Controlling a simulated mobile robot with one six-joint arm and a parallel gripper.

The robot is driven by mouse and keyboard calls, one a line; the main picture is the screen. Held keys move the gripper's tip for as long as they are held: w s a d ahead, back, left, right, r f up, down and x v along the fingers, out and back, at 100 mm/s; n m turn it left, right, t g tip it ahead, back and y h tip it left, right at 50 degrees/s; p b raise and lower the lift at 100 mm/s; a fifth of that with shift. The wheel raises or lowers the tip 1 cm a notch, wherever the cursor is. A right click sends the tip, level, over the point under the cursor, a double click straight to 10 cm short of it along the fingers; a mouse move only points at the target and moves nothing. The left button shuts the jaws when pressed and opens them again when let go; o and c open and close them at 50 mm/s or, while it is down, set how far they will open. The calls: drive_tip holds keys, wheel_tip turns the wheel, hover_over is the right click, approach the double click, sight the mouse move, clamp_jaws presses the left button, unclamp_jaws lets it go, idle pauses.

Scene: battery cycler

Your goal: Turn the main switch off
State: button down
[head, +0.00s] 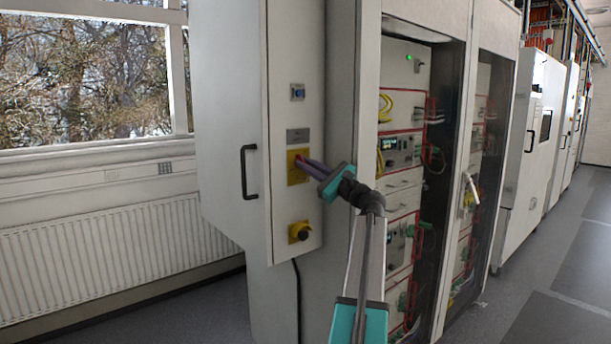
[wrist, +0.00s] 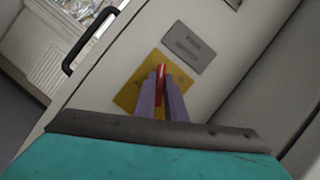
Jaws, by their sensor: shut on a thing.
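The main switch has a yellow plate (head: 296,178) on the narrow panel of the white cabinet. Its red handle (wrist: 161,77) shows between my fingers in the wrist view, where the yellow plate (wrist: 127,94) also shows. My gripper (head: 299,161) reaches the plate from the right, and its purple fingers are shut on the red handle. In the wrist view my gripper (wrist: 161,82) covers part of the plate. The fingers hide most of the handle in the head view, and its exact angle is hard to tell.
A grey label plate (head: 298,136) is just above the switch, and a blue switch (head: 297,92) is higher. A black knob on a yellow base (head: 299,232) is below. A black door handle (head: 249,172) is to the left. An open rack (head: 403,180) stands right.

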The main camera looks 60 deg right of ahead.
drive_tip(key=n+y+b, duration=0.1)
drive_tip(key=n+b, duration=0.1)
drive_tip(key=n, duration=0.1)
drive_tip(key=n+g+y+b, duration=0.1)
drive_tip(key=n+b, duration=0.1)
drive_tip(key=n, duration=0.2)
drive_tip(key=shift+w+d+r+y, duration=0.1)
drive_tip(key=shift+y, duration=0.2)
drive_tip(key=n+g+b, duration=0.1)
drive_tip(key=n, duration=0.2)
drive_tip(key=n+g+b, duration=0.1)
drive_tip(key=n, duration=0.2)
drive_tip(key=shift+r+y+b, duration=0.15)
drive_tip(key=shift+y+b, duration=0.15)
drive_tip(key=shift+y, duration=0.1)
drive_tip(key=shift+g, duration=0.3)
drive_tip(key=c, duration=1.8)
unclamp_jaws()
drive_tip(key=shift+f, duration=0.2)
